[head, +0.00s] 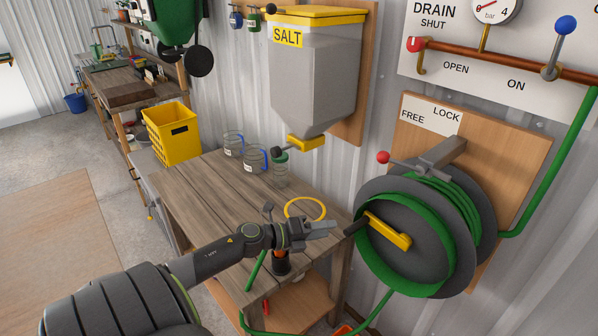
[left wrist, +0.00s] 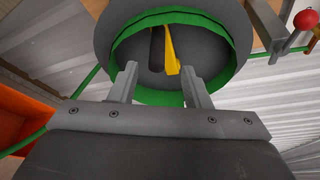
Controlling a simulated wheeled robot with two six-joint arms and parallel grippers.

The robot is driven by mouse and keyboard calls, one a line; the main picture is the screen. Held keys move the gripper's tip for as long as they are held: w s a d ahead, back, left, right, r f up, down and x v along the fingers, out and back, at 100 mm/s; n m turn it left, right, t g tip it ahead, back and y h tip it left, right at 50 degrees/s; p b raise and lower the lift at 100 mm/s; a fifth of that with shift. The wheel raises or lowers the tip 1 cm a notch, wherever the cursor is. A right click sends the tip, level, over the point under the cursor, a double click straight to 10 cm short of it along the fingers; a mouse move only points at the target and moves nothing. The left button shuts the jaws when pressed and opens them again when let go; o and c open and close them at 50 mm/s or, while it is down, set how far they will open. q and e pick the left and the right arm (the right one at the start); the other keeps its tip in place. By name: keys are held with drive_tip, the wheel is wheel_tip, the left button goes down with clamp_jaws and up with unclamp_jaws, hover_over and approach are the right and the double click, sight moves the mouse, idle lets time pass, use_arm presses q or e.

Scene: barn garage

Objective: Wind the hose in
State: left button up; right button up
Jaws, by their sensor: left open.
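The hose reel (head: 478,205) is a grey drum on a wooden wall board, with green hose (head: 455,205) wound on it. A yellow crank (head: 388,231) with a black grip is on its front. My left gripper (head: 333,229) is open, just left of the grip. In the left wrist view its fingers (left wrist: 158,85) point at the reel, with the yellow crank (left wrist: 171,50) and black grip (left wrist: 157,45) beyond and between the tips. I cannot tell if they touch. A red-knobbed lever (head: 383,157) points left, below the FREE end of the FREE/LOCK label. My right gripper is not in view.
Hose hangs below the reel, past the workbench (head: 205,190). Jars (head: 255,160), a yellow ring (head: 305,199) and a yellow crate (head: 170,135) stand on or near it. A salt hopper (head: 315,80) hangs above. A copper pipe (head: 490,62) with handles runs above the reel.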

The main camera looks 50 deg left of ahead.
use_arm(q)
drive_tip(key=b+v, duration=0.1)
drive_tip(key=v, duration=0.5)
drive_tip(key=shift+s+b, duration=0.3)
drive_tip(key=shift+r, duration=0.1)
drive_tip(key=n+t+y+p, duration=0.3)
drive_tip(key=n+y, duration=0.3)
drive_tip(key=n, duration=2.2)
approach(355, 227)
drive_tip(key=w+b, duration=0.1)
drive_tip(key=w, duration=0.2)
drive_tip(key=w+b, duration=0.2)
drive_tip(key=w, duration=0.2)
drive_tip(key=w+f+b, duration=0.1)
drive_tip(key=w, duration=0.3)
drive_tip(key=shift+a+b, duration=0.2)
drive_tip(key=shift+b, duration=0.2)
drive_tip(key=shift+c, duration=0.2)
